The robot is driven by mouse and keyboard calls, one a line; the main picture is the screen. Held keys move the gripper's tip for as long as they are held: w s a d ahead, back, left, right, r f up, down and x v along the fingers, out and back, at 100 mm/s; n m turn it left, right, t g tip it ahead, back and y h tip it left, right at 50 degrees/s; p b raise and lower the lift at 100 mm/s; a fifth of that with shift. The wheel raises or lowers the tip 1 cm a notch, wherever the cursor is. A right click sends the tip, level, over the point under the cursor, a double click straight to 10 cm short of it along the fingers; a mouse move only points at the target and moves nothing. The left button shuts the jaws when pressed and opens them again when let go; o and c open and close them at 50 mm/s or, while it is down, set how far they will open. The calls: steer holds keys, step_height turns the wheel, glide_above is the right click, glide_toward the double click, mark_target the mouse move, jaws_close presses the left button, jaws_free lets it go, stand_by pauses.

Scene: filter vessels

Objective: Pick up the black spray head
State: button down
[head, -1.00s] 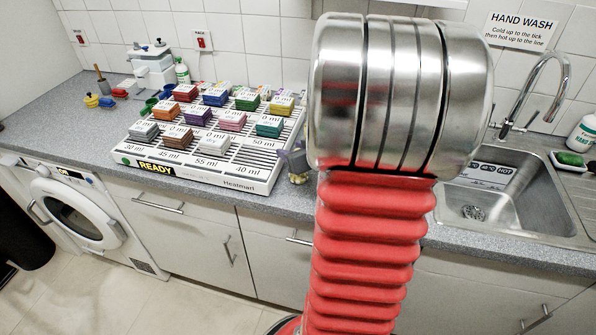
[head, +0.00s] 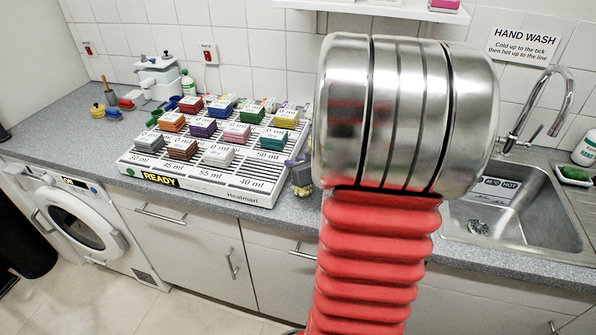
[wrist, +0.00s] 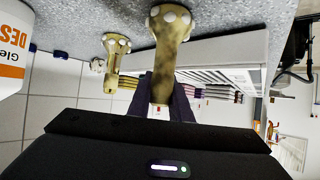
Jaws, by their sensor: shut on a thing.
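I cannot make out a black spray head in either view. In the wrist view, which is upside down, my gripper (wrist: 164,88) has its dark purple fingers shut on the narrow end of a tan, pale-spotted thing (wrist: 170,32). Its wide spotted end is against or close over the grey counter; I cannot tell which. A similar, smaller tan thing (wrist: 113,62) stands apart to the left. In the head view my gripper (head: 298,163) shows small beside the white rack's right end, largely hidden by my arm.
A white slatted rack (head: 243,195) carries several coloured blocks with labels. A sink (head: 515,215) lies right. A white bottle with an orange label (wrist: 12,45) is at the wrist view's left edge. A white-and-green bottle (head: 188,84) stands behind the rack.

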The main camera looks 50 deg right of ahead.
step_height(320, 180, up, 10)
stand_by(0.6)
steer(key=shift+s+f, duration=0.1)
stand_by(0.5)
